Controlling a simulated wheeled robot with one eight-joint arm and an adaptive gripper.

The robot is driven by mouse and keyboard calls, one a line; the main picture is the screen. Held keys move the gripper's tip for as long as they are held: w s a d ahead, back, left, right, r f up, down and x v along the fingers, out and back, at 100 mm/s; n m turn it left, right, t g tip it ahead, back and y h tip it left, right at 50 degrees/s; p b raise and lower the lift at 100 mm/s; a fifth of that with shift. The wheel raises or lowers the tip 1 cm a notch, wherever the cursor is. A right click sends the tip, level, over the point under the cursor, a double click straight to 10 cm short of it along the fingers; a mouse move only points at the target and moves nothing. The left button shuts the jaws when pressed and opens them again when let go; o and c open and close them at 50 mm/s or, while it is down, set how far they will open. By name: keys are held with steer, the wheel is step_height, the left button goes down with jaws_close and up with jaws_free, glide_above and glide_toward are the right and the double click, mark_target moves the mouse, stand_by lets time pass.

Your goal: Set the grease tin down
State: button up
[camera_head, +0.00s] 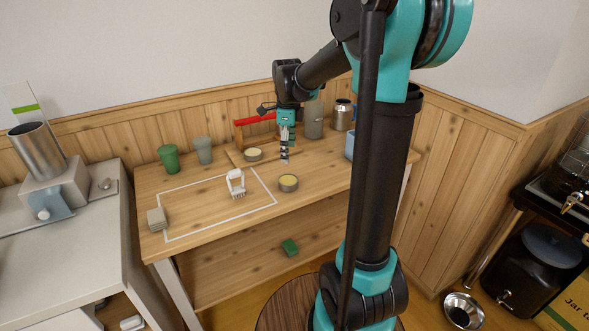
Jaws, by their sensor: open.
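Two low round tins with pale yellow tops are on the wooden table: one (288,183) at the right edge of the white outlined area, the other (253,154) farther back on a board. They look alike, and I cannot tell which is the grease tin. My gripper (284,159) points down between them, right of the back tin and behind the front one. It is open and I see nothing held in it. Its fingers are small in the picture, and their exact height above the table is unclear.
A white clip-like object (236,184) stands inside the outline. Green (169,158) and grey (203,150) cups stand at back left, with a grey stack (157,220) at front left. A red-topped rack (255,120) and canisters (342,115) are behind. The outline's left part is clear.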

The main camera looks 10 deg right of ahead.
steer(key=s+d+f+n+t, duration=0.2)
steer(key=s+f+n, duration=0.4)
steer(key=s+n, duration=0.4)
steer(key=s+d+f+n+t, duration=0.2)
steer(key=s+f+n, duration=0.4)
steer(key=s+n, duration=0.5)
steer(key=shift+s+d+f+n, duration=0.2)
steer(key=shift+d+f+n, duration=0.15)
steer(key=shift+d+n, duration=0.3)
